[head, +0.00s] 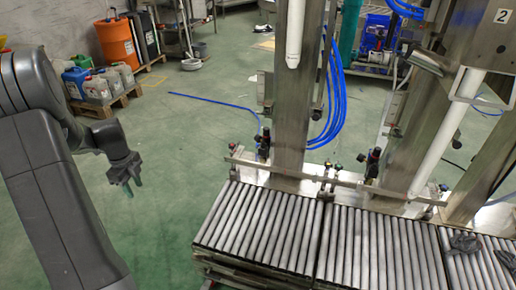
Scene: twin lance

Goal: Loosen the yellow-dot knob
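No yellow dot can be made out on any knob at this size. Small dark valve or knob fittings sit on the steel frame: one at the left post (264,143), one by the right lance (373,163), and small ones on the rail between them (328,178). My gripper (131,188) hangs at the left over the green floor, well apart from the fittings and pointing down. It holds nothing that I can see. Its fingers are too small in view to tell whether they are open or shut.
A roller conveyor (340,240) runs along the lower right, with dark gloves (464,243) on it. Steel posts (297,100) and white lance tubes (447,130) rise behind it. Blue hoses (335,100) hang there. An orange drum (117,44) and canisters stand far left. Floor between gripper and conveyor is clear.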

